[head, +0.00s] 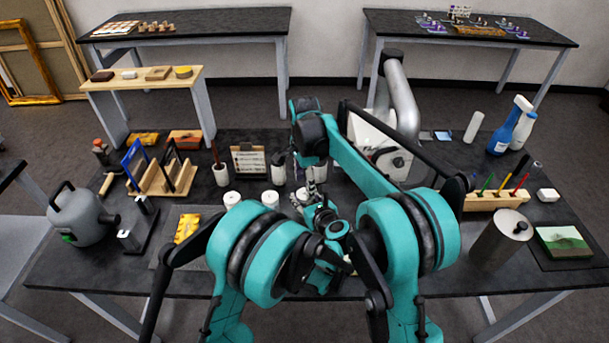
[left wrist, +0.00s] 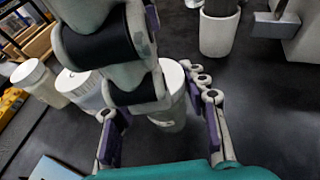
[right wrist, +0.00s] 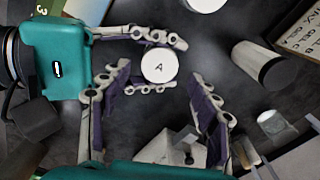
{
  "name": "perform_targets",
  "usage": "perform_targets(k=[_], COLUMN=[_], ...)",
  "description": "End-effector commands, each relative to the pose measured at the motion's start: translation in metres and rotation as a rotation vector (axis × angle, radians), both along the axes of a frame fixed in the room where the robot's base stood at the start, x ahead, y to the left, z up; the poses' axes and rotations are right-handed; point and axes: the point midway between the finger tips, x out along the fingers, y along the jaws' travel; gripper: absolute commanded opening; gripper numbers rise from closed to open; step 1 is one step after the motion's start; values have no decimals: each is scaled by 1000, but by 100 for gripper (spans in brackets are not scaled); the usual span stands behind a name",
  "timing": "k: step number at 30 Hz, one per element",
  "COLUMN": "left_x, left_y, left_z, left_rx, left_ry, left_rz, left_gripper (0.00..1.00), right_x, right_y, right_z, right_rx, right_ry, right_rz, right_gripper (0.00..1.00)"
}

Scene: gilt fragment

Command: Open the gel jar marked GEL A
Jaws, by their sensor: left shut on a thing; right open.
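The white gel jar marked A shows its round lid (right wrist: 158,66) from above in the right wrist view. My left gripper (right wrist: 164,64) reaches in from the left there, with its fingers shut around the jar's sides. The jar's white body (left wrist: 172,112) shows in the left wrist view, partly hidden by the fingers of my right gripper (left wrist: 142,75). My right gripper (right wrist: 165,104) is open, with its fingers spread above and beside the jar. The lid sits on the jar. In the head view the jar is largely hidden by my grippers.
Other white jars (head: 232,199) (head: 270,199) stand left of my grippers. A wooden rack (head: 165,178) and a grey kettle-like can (head: 78,215) are on the left. A metal canister (head: 497,243) stands right.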

Motion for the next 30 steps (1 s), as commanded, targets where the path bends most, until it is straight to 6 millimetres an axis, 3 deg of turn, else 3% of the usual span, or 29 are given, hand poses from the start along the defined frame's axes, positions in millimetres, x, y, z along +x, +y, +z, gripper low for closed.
perform_targets(k=[6, 17, 23, 30], left_x=[0, 0, 0, 0], left_y=[0, 0, 0, 0], left_z=[0, 0, 0, 0], left_rx=[-1, -1, -1, -1], left_ry=[0, 0, 0, 0], left_rz=[0, 0, 0, 0], left_gripper=[0, 0, 0, 0], right_x=[0, 0, 0, 0], right_y=[0, 0, 0, 0], right_z=[-27, -32, -32, -32], right_rx=[0, 0, 0, 0], right_ry=[0, 0, 0, 0], right_rz=[1, 1, 1, 43], right_gripper=[62, 62, 12, 9])
